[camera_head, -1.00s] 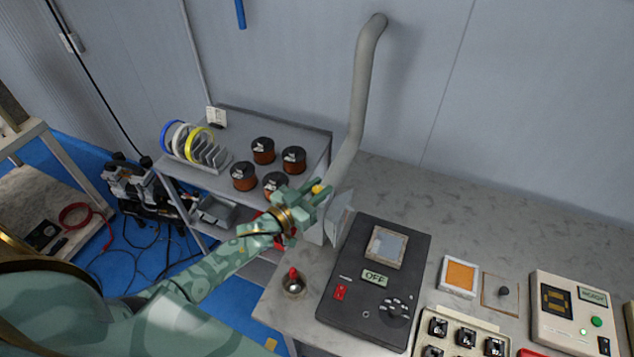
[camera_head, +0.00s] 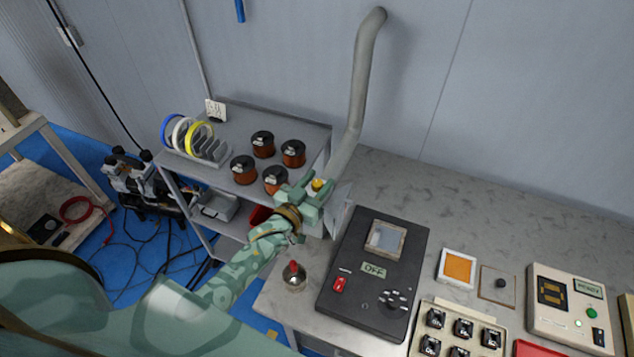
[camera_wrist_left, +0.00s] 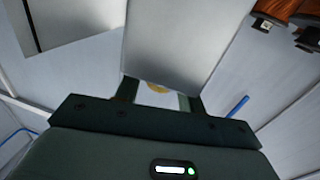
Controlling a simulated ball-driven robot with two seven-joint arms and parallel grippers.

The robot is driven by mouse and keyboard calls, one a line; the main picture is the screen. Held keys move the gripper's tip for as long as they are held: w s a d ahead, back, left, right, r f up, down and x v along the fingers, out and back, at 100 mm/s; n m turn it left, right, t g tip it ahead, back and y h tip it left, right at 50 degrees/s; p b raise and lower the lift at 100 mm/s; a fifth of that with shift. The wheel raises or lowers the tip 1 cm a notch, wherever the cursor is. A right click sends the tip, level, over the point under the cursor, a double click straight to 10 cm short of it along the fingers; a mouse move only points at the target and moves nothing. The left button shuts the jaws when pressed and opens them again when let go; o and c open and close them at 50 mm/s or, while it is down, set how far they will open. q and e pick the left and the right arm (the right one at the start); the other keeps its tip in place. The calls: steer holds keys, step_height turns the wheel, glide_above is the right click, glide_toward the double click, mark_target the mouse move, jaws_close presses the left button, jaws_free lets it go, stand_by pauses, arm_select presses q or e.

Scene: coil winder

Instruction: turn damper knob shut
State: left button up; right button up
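The damper knob is a small yellow knob (camera_head: 318,184) at the lower end of the grey duct, beside the bench's back left corner. My left gripper (camera_head: 312,197) is at the knob, with its fingers appearing to lie on either side of it. In the left wrist view the two dark fingers (camera_wrist_left: 159,100) stand apart, and a bit of the yellow knob (camera_wrist_left: 158,87) shows between them. A pale grey plate or box face (camera_wrist_left: 190,40) hides much of what lies beyond. I cannot tell whether the fingers touch the knob. My right gripper is out of view.
The grey duct pipe (camera_head: 357,95) rises behind the gripper. A rack shelf (camera_head: 230,128) with copper spools stands left. On the bench are a red-tipped lever (camera_head: 294,276) and a black control box (camera_head: 350,292) reading OFF, both close to my left arm.

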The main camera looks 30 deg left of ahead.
mark_target(317, 182)
arm_select(q)
step_height(317, 182, up, 3)
steer(key=shift+p, duration=0.6)
steer(key=s+d+r+p, duration=0.2)
steer(key=s+d+r, duration=0.4)
steer(key=s+r, duration=0.4)
steer(key=s, duration=0.2)
steer(key=shift+s, duration=0.35)
